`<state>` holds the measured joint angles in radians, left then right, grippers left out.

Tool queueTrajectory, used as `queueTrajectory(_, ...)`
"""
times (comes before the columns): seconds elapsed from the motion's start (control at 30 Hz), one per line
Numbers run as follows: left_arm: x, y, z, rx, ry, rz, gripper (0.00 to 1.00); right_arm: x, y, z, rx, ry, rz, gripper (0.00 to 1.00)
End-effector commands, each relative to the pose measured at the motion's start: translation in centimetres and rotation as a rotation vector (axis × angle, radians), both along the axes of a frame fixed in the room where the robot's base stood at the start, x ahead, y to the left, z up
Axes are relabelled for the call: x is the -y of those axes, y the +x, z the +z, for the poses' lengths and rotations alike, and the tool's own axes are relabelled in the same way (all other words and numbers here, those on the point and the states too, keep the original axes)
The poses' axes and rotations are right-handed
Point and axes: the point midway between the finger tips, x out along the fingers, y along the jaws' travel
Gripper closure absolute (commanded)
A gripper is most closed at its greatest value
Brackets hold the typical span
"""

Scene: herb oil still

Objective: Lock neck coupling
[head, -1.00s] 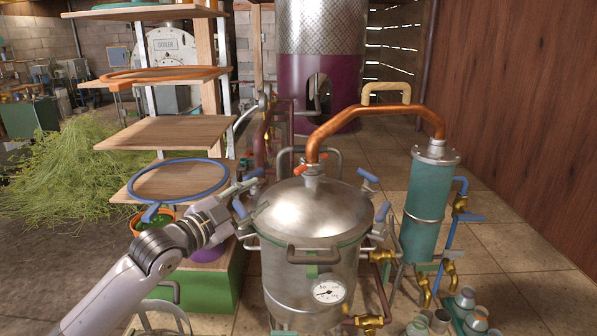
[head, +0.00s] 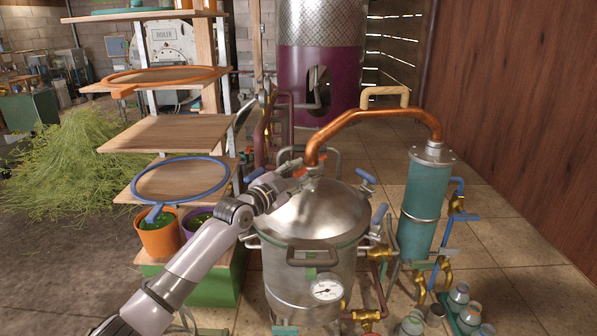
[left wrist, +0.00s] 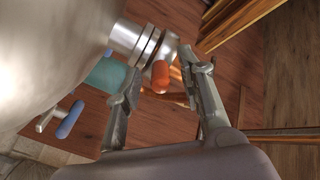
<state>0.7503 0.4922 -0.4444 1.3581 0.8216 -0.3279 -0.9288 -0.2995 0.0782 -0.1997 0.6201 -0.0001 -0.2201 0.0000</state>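The neck coupling (head: 312,170) sits on top of the steel pot's domed lid (head: 320,210), where the copper pipe (head: 370,116) comes down. An orange lever (head: 299,173) is at its left side. In the left wrist view the coupling (left wrist: 145,45) is a ringed metal collar, with the orange lever (left wrist: 160,76) sticking out. My left gripper (head: 290,171) is beside the coupling. In the wrist view its fingers (left wrist: 165,80) are apart, with the lever between them; I cannot see clear contact. The lever's far end is partly hidden in the head view. My right gripper is not in view.
Blue-handled lid clamps (head: 379,213) stand around the pot's rim. A green condenser (head: 422,205) is at right. Wooden shelves with a blue hoop (head: 181,180) stand at left, with an orange pot (head: 158,236) below. Small jars (head: 459,297) are at front right.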

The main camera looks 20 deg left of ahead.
Motion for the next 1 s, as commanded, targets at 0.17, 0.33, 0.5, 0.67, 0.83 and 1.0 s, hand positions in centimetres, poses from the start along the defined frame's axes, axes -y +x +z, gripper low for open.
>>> queueTrajectory(0.17,0.24,0.64,-0.02,-0.001,0.0,0.0,0.64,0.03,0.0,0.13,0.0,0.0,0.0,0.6)
queueTrajectory(0.33,0.24,0.66,-0.04,-0.001,0.001,0.0,0.64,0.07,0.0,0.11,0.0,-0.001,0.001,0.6)
queueTrajectory(0.5,0.23,0.64,-0.03,-0.001,0.0,0.0,0.72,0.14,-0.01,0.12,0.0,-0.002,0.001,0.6)
queueTrajectory(0.67,0.22,0.63,-0.03,-0.001,0.0,0.001,0.82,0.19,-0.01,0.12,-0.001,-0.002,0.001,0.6)
queueTrajectory(0.83,0.2,0.64,0.0,-0.001,0.0,0.001,0.94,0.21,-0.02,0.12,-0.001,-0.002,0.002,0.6)
queueTrajectory(1.0,0.2,0.63,0.0,-0.001,0.0,0.001,1.0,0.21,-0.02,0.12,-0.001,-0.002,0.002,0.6)
